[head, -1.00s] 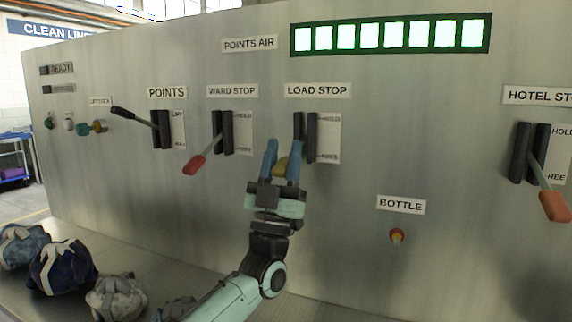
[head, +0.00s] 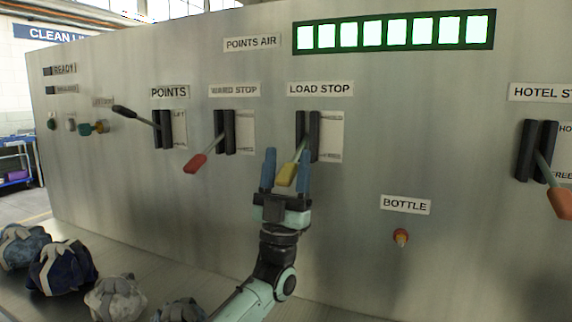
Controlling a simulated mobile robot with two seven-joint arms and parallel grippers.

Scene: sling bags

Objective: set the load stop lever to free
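The load stop lever (head: 286,175) has a yellow handle on a pale shaft. It comes out of a black slotted block (head: 313,136) under the LOAD STOP sign (head: 320,89) and slants downward to the left, toward the camera. A white plate (head: 331,137) beside the block has small words at top and bottom, too blurred to read surely. My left gripper (head: 286,170) is below the block with its blue fingers open, one on each side of the yellow handle. Gaps show between the handle and the fingers. My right gripper is out of view.
The red ward stop lever (head: 196,163) and black points lever (head: 124,112) stand to the left. The orange hotel stop lever (head: 559,202) is far right, and a bottle button (head: 401,237) is lower right. Several bags (head: 58,265) lie on the ledge at lower left.

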